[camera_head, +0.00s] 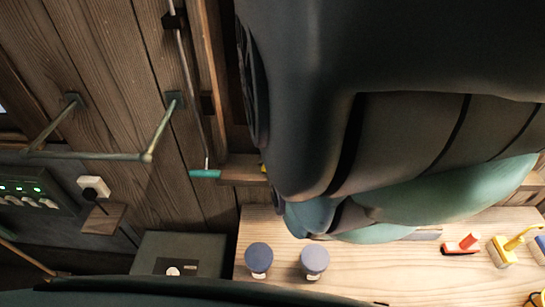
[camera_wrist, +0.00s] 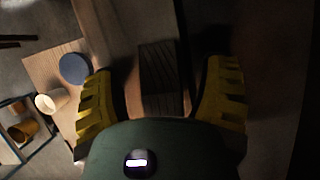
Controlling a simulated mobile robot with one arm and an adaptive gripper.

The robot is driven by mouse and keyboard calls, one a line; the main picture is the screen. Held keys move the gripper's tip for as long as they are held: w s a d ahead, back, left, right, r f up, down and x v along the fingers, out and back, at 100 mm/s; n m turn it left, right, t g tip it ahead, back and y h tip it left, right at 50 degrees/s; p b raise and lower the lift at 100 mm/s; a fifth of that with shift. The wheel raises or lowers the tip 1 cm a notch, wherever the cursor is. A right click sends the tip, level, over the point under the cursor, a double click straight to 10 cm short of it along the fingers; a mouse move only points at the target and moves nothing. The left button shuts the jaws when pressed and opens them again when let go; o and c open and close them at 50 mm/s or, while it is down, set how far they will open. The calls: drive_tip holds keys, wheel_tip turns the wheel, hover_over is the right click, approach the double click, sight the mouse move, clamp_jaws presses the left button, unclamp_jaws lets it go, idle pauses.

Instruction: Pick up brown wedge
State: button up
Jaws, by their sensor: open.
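In the wrist view, a dark brown block with visible wood grain, which looks like the brown wedge (camera_wrist: 160,78), lies between the two yellow fingers of my gripper (camera_wrist: 160,72). My gripper is open, with a gap on both sides of the block. I cannot tell how far the fingertips are above or around it. In the head view, my dark arm covers the middle and right, and hides the wedge and most of the gripper.
A wooden wall carries a rod with a teal end (camera_head: 205,174), a green bar bracket (camera_head: 148,156) and a plug (camera_head: 94,188).

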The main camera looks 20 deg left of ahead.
drive_tip(key=shift+c, duration=0.2)
drive_tip(key=c, duration=1.1)
drive_tip(key=shift+o, duration=0.2)
drive_tip(key=shift+r, duration=0.15)
drive_tip(key=shift+w+r+b, duration=0.1)
drive_tip(key=shift+r+b, duration=0.3)
drive_tip(key=shift+r, duration=0.35)
wheel_tip(320, 180, up, 26)
drive_tip(key=p, duration=0.8)
drive_tip(key=shift+r+p, duration=0.2)
drive_tip(key=shift+p, duration=0.15)
